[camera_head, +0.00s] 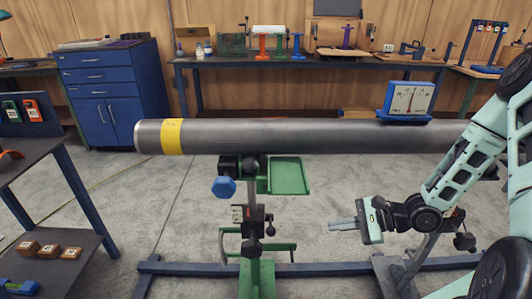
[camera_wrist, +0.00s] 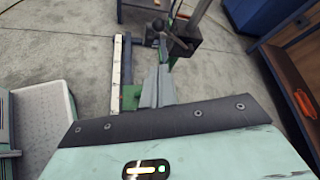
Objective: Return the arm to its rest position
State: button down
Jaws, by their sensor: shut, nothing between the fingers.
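My gripper (camera_head: 343,224) is at the end of my pale green arm, low on the right in the head view, below the pipe. Its two fingers are together and point left, with nothing between them. In the wrist view the shut fingers (camera_wrist: 157,88) point away over the floor and the stand's base. The grey pipe (camera_head: 290,137) with a yellow band (camera_head: 172,137) near its left end lies level above my gripper. My gripper is apart from the pipe and from the green stand (camera_head: 257,275).
A green tray (camera_head: 288,176) and a blue knob (camera_head: 223,187) sit under the pipe. A blue-framed gauge (camera_head: 409,99) stands on top of the pipe. A dark shelf (camera_head: 50,235) with several blocks is at left. A workbench (camera_head: 300,62) and blue cabinet (camera_head: 112,92) are behind.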

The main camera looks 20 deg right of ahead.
jog(key=d+r+n+g+h, duration=0.3)
jog(key=d+r+n+h, duration=0.1)
jog(key=r+n+h, duration=0.9)
jog(key=s+a+r+n+g+y+p, duration=0.1)
jog(key=s+a+r+n+p, duration=0.1)
jog(key=s+a+r+n, duration=0.2)
jog(key=s+a+r+n+g+p, duration=0.1)
jog(key=s+a+r+n, duration=0.3)
jog(key=s+a, duration=0.4)
jog(key=s+a+r+n+g+y+p, duration=0.1)
jog(key=s+a+r+n+p, duration=0.2)
jog(key=a, duration=0.9)
jog(key=s+r+n, duration=0.2)
jog(key=s, duration=0.2)
jog(key=shift+a+r+g+y, duration=0.3)
jog(key=shift+a+r+g, duration=0.05)
jog(key=shift+a+g, duration=0.05)
